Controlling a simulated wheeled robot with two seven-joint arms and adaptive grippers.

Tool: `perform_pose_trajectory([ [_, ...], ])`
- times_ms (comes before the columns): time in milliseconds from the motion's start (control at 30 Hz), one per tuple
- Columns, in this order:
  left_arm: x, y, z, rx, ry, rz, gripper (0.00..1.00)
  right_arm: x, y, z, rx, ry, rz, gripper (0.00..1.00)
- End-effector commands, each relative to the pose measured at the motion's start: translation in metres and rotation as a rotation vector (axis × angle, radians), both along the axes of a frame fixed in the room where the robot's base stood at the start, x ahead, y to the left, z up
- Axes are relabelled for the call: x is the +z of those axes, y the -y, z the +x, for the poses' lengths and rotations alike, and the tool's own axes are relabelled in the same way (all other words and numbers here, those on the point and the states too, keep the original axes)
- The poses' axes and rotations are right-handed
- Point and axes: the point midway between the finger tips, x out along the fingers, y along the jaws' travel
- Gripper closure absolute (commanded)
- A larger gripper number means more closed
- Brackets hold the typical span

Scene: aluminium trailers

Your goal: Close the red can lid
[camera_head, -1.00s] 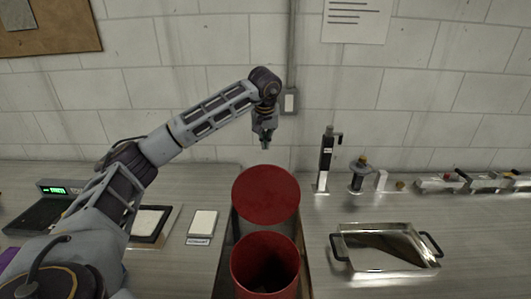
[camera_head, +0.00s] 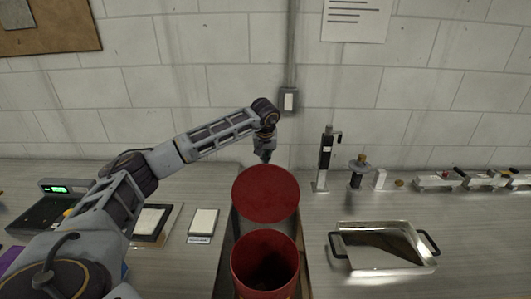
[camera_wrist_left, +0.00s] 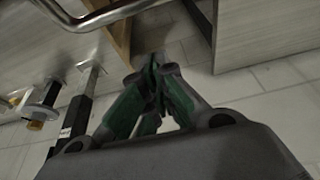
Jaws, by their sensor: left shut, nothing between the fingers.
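The red can (camera_head: 240,266) stands at the bottom middle of the head view, its mouth open and dark inside. Its round red lid (camera_head: 266,194) is tilted up behind the mouth, showing its flat face. My left gripper (camera_head: 265,158) is just behind and above the lid's top edge, pointing down; its tips are partly hidden there, and I cannot tell whether it touches the lid. In the left wrist view the green-padded fingers (camera_wrist_left: 155,75) are together with nothing between them. My right gripper is not in view.
A metal tray (camera_head: 345,229) with black handles lies to the right. A black stand (camera_head: 325,160) and small fixtures stand along the wall. A scale (camera_head: 35,218) and a white block (camera_head: 203,222) are on the left.

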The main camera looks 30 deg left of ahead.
Motion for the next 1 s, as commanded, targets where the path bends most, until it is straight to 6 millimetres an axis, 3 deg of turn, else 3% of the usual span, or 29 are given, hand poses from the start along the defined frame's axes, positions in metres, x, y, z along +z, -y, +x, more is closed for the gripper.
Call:
perform_pose_trajectory([
  [500,0.002,0.016,-0.028,0.0,0.001,0.0,1.0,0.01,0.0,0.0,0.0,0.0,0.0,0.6],
  [1000,0.001,0.018,-0.031,0.001,0.002,-0.001,1.0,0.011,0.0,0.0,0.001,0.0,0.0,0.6],
])
